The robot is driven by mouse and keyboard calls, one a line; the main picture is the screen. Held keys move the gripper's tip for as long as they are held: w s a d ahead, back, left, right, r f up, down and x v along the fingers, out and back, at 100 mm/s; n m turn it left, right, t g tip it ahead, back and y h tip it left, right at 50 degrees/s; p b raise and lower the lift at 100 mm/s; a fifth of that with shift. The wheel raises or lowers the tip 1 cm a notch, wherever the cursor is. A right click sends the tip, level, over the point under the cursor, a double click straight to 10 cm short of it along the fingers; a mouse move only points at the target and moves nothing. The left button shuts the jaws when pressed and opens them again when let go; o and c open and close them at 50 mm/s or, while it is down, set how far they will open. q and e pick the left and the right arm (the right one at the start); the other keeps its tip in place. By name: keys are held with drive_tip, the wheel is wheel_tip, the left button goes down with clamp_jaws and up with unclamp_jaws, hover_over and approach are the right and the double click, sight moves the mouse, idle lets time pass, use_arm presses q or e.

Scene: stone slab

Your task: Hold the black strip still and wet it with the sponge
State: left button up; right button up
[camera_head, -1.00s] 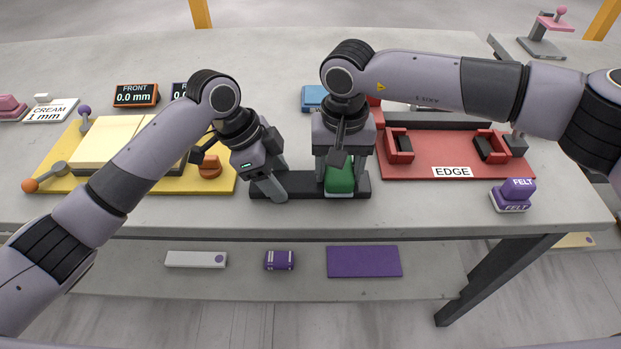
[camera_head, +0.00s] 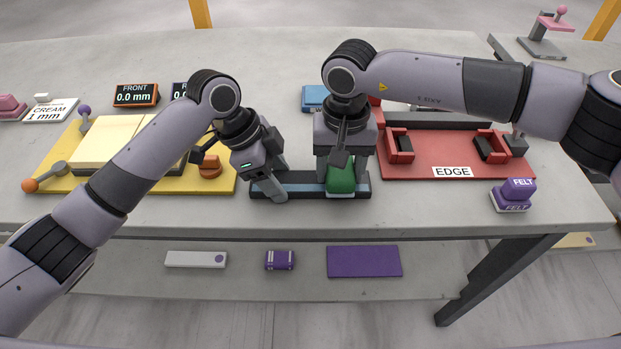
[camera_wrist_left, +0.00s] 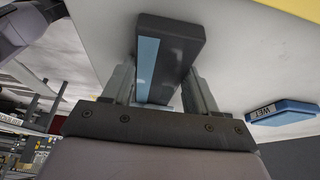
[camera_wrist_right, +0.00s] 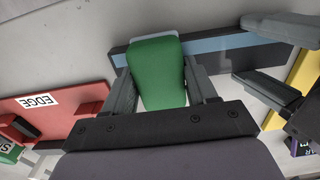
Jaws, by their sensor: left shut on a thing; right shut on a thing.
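The black strip (camera_head: 306,190) lies flat on the grey slab near its front edge, with a pale blue band along its length. My left gripper (camera_head: 271,186) is shut across the strip towards its left end; the strip shows between its fingers in the left wrist view (camera_wrist_left: 170,60). My right gripper (camera_head: 341,172) is shut on a green sponge (camera_head: 341,182), which rests on the strip near its right end. The sponge also shows between the fingers in the right wrist view (camera_wrist_right: 158,72), over the strip (camera_wrist_right: 215,55). Its underside is hidden.
A red EDGE tray (camera_head: 455,155) with dark and red blocks lies right of the strip. A purple FELT block (camera_head: 513,194) stands at the front right. A yellow board (camera_head: 60,165) with a cream slab is left. A blue WET pad (camera_wrist_left: 285,111) lies behind.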

drive_tip(key=shift+d+f, duration=0.15)
drive_tip(key=shift+d, duration=1.1)
drive_tip(key=shift+a, duration=2.7)
drive_tip(key=shift+d+r, duration=0.1)
drive_tip(key=shift+r, duration=0.15)
wheel_tip(320, 180, up, 9)
drive_tip(key=o, duration=0.4)
drive_tip(key=c, duration=0.6)
drive_tip(key=shift+c, duration=0.2)
